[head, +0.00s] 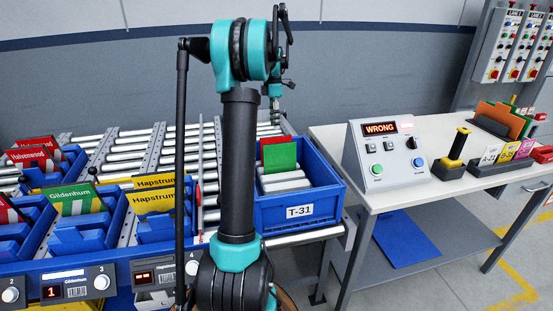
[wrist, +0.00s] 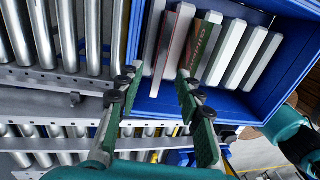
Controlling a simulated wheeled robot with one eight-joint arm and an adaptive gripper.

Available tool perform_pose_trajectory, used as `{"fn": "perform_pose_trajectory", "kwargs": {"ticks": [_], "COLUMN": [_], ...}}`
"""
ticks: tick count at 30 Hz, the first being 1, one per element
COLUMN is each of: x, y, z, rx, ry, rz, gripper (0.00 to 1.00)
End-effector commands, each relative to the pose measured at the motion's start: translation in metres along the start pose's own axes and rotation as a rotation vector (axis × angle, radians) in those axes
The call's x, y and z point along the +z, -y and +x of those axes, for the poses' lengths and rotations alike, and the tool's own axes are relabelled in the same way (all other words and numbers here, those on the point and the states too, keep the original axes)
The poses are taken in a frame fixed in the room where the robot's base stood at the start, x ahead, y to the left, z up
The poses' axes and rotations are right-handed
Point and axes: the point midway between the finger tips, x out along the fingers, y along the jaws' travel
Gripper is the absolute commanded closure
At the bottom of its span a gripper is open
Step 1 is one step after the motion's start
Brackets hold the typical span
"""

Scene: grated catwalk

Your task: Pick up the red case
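In the head view a red case (head: 269,140) shows as a narrow red edge in the blue tote labelled T-31. A green case (head: 280,157) stands in front and hides most of it. My gripper (head: 275,92) is above the back of this tote. In the wrist view my gripper (wrist: 157,78) is open, its two fingers apart with nothing between them.
The blue tote (head: 299,212) sits on a roller conveyor (head: 128,150). Red, green and yellow cases (head: 158,199) stand in blue bins at the left. On the right table, a control box (head: 382,155) reads WRONG. A scanner (head: 457,150) and a card rack stand beside it.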

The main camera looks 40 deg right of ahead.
Motion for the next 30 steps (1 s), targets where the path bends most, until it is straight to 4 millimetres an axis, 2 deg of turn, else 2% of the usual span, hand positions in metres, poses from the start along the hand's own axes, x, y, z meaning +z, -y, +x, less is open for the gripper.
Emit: {"fn": "perform_pose_trajectory", "kwargs": {"ticks": [3, 10, 18, 22, 28, 30], "x": [0.000, 0.001, 0.002, 0.001, 0.001, 0.001], "y": [0.000, 0.000, 0.001, 0.002, 0.002, 0.002], "z": [0.015, 0.029, 0.066, 0.073, 0.073, 0.073], "rx": [0.000, 0.000, 0.000, 0.000, 0.000, 0.000], "ry": [0.000, 0.000, 0.000, 0.000, 0.000, 0.000], "rz": [0.000, 0.001, 0.001, 0.000, 0.000, 0.000], "gripper": [0.64, 0.64, 0.64, 0.64, 0.64, 0.71]}}
